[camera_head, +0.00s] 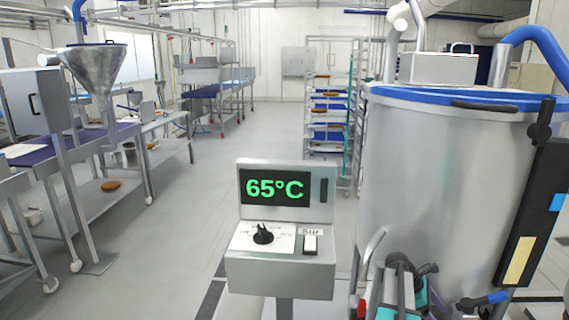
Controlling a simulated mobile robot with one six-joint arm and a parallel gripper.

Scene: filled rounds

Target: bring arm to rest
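Dark and teal parts, which look like my folded arm and gripper (408,285), show low at the bottom edge, right of centre. They are in front of a large steel kettle (425,190). I cannot make out two separate fingertips, and I see nothing clearly held. Whether the gripper is open or shut does not show. A grey control box (280,270) stands to the left of these parts, with a gap between. Its display (275,188) reads 65°C in green, and it has a black knob (263,234) and a white switch (310,243).
The kettle has a blue rim, and a black bar (530,215) stands at its right side. A rack (328,130) with loaded trays is behind. Tables and a steel funnel (95,68) line the left. The grey floor (190,215) is open between them.

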